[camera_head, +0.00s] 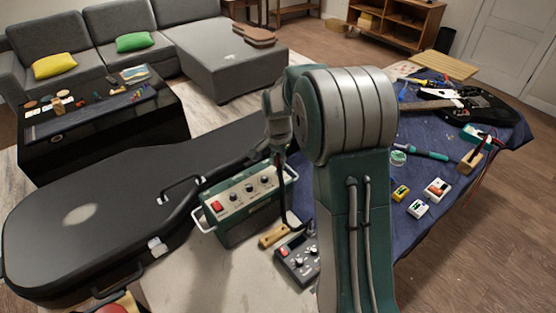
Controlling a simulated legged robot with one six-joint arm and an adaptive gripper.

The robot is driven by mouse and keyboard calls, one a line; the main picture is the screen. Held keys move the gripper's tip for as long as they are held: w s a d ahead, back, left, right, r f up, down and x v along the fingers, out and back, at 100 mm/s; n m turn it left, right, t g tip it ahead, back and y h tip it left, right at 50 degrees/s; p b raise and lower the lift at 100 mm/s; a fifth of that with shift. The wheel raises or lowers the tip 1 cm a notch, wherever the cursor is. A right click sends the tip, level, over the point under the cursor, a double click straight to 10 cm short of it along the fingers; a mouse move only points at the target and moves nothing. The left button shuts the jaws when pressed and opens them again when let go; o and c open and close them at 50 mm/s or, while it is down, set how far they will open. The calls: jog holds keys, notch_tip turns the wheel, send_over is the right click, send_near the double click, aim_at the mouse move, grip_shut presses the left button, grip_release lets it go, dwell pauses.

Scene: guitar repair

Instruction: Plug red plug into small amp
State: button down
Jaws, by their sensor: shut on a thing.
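The small amp (246,205) is a green box with a light top panel, a red switch, several knobs and white side handles. It stands on the pale table top, between the black case and my arm. My gripper (278,150) is above the amp's back edge, pointing down and shut on the plug. The plug is too small and too covered by the fingers to show its colour clearly. A dark cable hangs from below the gripper, past the amp's right part. I cannot tell whether the plug touches the amp.
A large black guitar case (90,230) fills the left. A blue cloth (440,180) at right holds small pedals, tools and a dark guitar. My arm hides the middle.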

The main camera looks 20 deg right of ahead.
jog(key=shift+f, duration=0.6)
dwell(0.4)
jog(key=c, duration=0.6)
grip_release()
jog(key=o, duration=0.4)
jog(key=shift+o, duration=0.2)
jog(key=shift+r, duration=4)
